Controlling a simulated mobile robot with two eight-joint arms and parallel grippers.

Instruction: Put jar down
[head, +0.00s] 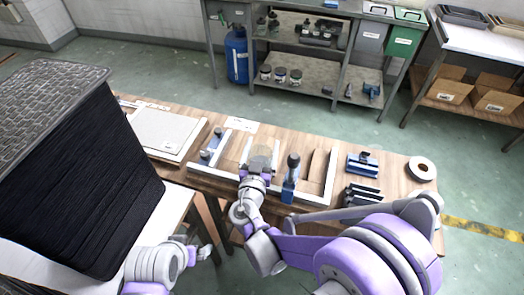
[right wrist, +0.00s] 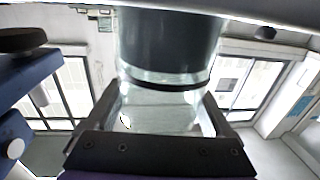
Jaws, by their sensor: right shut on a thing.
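My right gripper (head: 256,177) is shut on a jar (head: 263,156), which shows as a pale, see-through round shape over the white-framed tray (head: 310,198) on the wooden table. In the right wrist view the jar (right wrist: 165,100) is clear glass with a dark grey band, and it sits between the two fingers of the gripper (right wrist: 162,112). I cannot tell whether the jar touches the surface below. My left gripper (head: 203,250) is low at the left, beside the table, away from the jar; its jaws are too small to read.
A blue upright tool with a black knob (head: 291,175) stands just right of the jar. A blue vise-like tool (head: 362,163), dark rails (head: 361,194) and a tape roll (head: 422,169) lie at the right. A pale panel (head: 165,131) lies at the left. A large dark block (head: 90,170) rises at far left.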

